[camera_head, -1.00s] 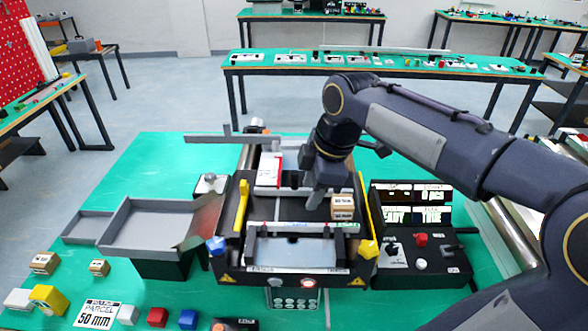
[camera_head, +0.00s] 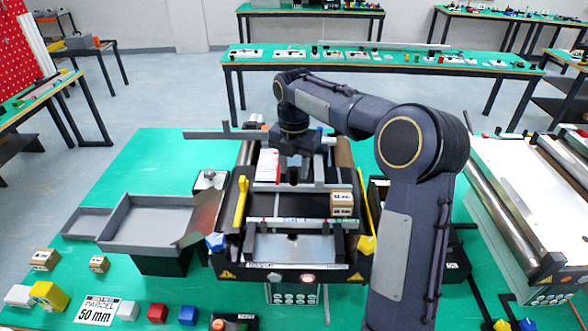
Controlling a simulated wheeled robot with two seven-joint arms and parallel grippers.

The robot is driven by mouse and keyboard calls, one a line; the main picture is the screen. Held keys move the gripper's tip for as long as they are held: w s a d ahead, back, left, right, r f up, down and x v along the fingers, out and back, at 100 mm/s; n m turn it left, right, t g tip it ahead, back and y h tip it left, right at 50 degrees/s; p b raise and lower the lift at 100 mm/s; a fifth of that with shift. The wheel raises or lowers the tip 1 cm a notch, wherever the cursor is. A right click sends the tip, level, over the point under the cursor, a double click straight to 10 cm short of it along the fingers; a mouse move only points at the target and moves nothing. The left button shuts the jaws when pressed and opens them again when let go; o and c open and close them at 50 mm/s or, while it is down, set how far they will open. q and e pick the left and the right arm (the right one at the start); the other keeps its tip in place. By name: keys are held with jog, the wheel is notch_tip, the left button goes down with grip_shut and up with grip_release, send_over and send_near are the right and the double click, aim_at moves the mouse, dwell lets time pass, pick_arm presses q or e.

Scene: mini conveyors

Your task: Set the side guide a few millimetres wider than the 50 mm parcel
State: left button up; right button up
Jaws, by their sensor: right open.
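The mini conveyor (camera_head: 222,262) is a black-framed unit at the centre of the green table, with yellow bars on its left (camera_head: 241,201) and right sides. I cannot tell for certain which part is the side guide; a grey rail (camera_head: 270,187) crosses the conveyor below my right gripper. A card (camera_head: 97,311) reading "PARCEL 50 mm" lies at the front left. My right gripper (camera_head: 293,178) is open, pointing down over the conveyor's far middle; its fingertips are partly hard to make out. My left gripper is out of view.
A grey tray (camera_head: 107,238) stands left of the conveyor. Two brown boxes (camera_head: 43,260) and several coloured blocks (camera_head: 158,313) lie at the front left. A control box at the right is mostly hidden by my right arm. Another roller conveyor (camera_head: 528,262) stands at far right.

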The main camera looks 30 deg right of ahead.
jog(key=shift+f, duration=0.65)
grip_shut()
jog(key=shift+s+a+b, duration=0.5)
jog(key=shift+s+a, duration=0.1)
jog(key=shift+s, duration=0.35)
jog(key=shift+s+a+b, duration=0.45)
jog(key=shift+s+a, duration=0.1)
jog(key=shift+s, duration=0.4)
jog(key=shift+s+a, duration=0.15)
jog(key=shift+s, duration=0.15)
jog(key=shift+w, duration=0.1)
grip_release()
